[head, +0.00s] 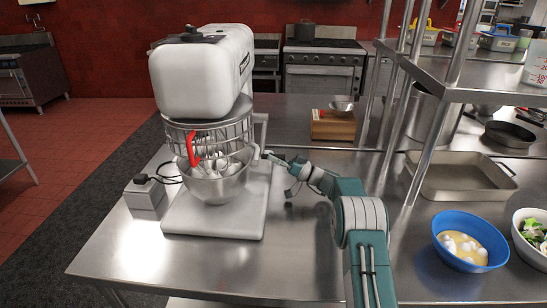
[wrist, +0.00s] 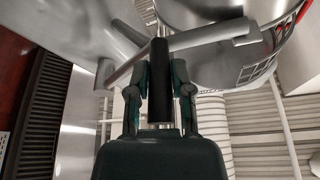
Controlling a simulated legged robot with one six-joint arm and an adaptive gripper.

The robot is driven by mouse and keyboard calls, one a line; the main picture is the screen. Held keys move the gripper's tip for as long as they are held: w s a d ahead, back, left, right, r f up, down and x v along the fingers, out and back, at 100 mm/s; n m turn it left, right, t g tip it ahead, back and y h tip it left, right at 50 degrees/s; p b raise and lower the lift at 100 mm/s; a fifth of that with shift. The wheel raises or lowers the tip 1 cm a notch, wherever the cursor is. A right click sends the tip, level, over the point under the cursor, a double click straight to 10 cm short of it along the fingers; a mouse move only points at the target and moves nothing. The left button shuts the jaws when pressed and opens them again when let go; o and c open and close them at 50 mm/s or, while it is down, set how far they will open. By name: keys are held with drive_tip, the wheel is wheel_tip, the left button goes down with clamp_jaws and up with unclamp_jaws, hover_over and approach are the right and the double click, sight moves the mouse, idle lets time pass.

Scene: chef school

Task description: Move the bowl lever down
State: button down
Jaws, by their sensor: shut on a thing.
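A large white stand mixer (head: 200,75) stands on the steel table, with a steel bowl (head: 222,188) under its wire guard (head: 212,132). A red part (head: 193,148) shows at the front of the guard. My gripper (head: 272,158) reaches to the right side of the bowl and mixer. In the wrist view my gripper (wrist: 160,82) is shut on the black grip of the bowl lever (wrist: 159,58), one finger on each side. A grey metal bar crosses beyond the grip. In the head view the lever is mostly hidden by my gripper.
A control box (head: 145,192) with a cable sits left of the mixer. A wooden box (head: 333,125) with a small bowl stands behind my arm. A shelf post (head: 417,140), a steel pan (head: 460,178) and a blue bowl (head: 468,262) are to the right. The front table is clear.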

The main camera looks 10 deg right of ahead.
drive_tip(key=shift+w+d+r, duration=0.15)
drive_tip(key=shift+d+r, duration=0.05)
drive_tip(key=shift+r, duration=0.1)
drive_tip(key=c, duration=0.5)
unclamp_jaws()
drive_tip(key=shift+c, duration=0.2)
drive_tip(key=shift+d+f, duration=0.1)
drive_tip(key=shift+f, duration=0.1)
drive_tip(key=shift+d+f, duration=0.1)
drive_tip(key=shift+d, duration=0.1)
drive_tip(key=s+d, duration=0.2)
drive_tip(key=d, duration=0.4)
drive_tip(key=s+d+f, duration=0.1)
drive_tip(key=s+d, duration=0.1)
drive_tip(key=d, duration=0.5)
drive_tip(key=shift+s+d, duration=0.3)
drive_tip(key=shift+s, duration=0.05)
